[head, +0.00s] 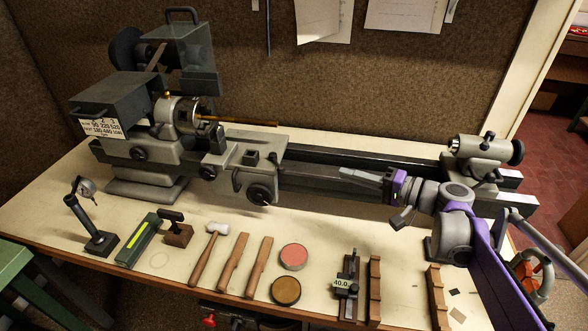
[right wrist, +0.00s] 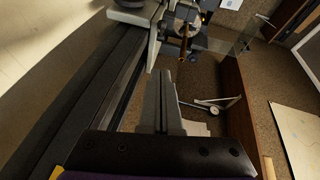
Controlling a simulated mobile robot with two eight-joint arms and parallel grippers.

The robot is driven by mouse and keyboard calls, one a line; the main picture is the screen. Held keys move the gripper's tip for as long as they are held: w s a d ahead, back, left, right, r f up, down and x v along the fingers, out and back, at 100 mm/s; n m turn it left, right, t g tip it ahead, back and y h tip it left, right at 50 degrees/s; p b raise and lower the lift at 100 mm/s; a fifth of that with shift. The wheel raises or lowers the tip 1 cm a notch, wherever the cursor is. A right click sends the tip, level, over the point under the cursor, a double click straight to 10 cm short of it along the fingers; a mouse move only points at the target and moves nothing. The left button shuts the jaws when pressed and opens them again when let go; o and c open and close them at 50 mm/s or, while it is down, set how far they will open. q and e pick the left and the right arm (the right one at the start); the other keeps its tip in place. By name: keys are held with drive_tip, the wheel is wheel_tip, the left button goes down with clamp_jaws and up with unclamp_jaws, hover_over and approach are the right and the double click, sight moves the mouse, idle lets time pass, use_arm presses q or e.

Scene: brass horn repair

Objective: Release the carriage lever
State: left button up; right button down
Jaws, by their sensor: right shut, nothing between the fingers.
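The grey lathe carriage (head: 232,150) sits on the dark lathe bed (head: 330,180), left of my right gripper. A round handwheel (head: 262,193) is on its front, and small dark knobs show on it. I cannot tell for sure which part is the carriage lever. My right gripper (head: 342,172) is over the bed, shut and empty, pointing left toward the carriage with a clear gap. In the right wrist view its fingers (right wrist: 163,80) are together, with the lathe bed (right wrist: 75,85) to their left. My left gripper is not in view.
A brass rod (head: 235,122) sticks out from the chuck (head: 182,115). The tailstock (head: 480,150) stands at the bed's right end. A mallet (head: 210,250), a pink tin (head: 294,257), a brown tin (head: 285,291) and wooden blocks lie along the bench front. A pegboard wall (head: 340,80) stands behind.

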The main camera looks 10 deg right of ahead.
approach(277, 164)
drive_tip(key=shift+w+d+f+x, duration=0.1)
drive_tip(key=shift+x, duration=0.9)
drive_tip(key=shift+w+d+f+x, duration=0.1)
drive_tip(key=shift+d+x, duration=0.05)
drive_tip(key=shift+x, duration=0.85)
drive_tip(key=shift+a, duration=0.1)
